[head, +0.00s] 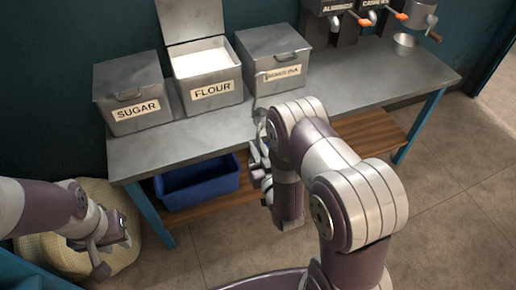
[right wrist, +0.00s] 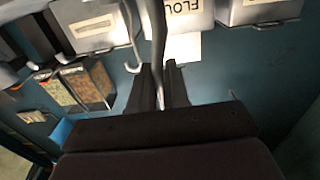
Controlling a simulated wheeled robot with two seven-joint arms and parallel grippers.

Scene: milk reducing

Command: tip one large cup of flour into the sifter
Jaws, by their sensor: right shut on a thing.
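The open flour bin (head: 212,91) stands on the table between two closed bins, its raised lid behind it and white flour inside. In the head view the arm partly hides this gripper, in front of the table edge. A metal vessel with a crank (head: 423,14), perhaps the sifter, is at the far right. My left gripper (head: 110,252) is low at left, away from the table.
The sugar bin (head: 130,92) and the semolina bin (head: 273,58) flank the flour bin. A small metal bowl (head: 405,44) stands below the dispensers (head: 345,18). A blue crate (head: 198,184) is on the lower shelf. The table's right middle is clear.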

